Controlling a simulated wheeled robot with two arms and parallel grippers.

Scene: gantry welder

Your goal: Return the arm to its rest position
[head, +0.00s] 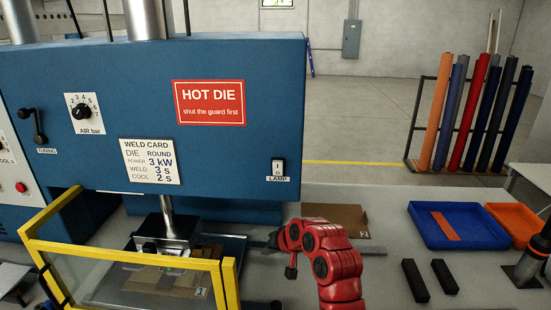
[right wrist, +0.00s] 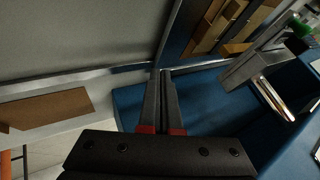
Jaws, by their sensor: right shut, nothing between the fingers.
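My red right arm reaches up from the bottom of the head view, and its right gripper (head: 272,240) is beside the lower front of the blue welder (head: 250,140). In the right wrist view the two dark fingers (right wrist: 164,72) lie together with nothing between them, over the grey table and near the welder's blue body (right wrist: 215,95). My left gripper does not show in either view.
A yellow-framed clear guard (head: 130,258) stands before the welding die. A brown board (head: 335,216) lies behind my right arm. Two black bars (head: 415,281), a blue tray (head: 425,228) and an orange tray (head: 515,222) are to the right. A rack holds coloured rolls (head: 470,110).

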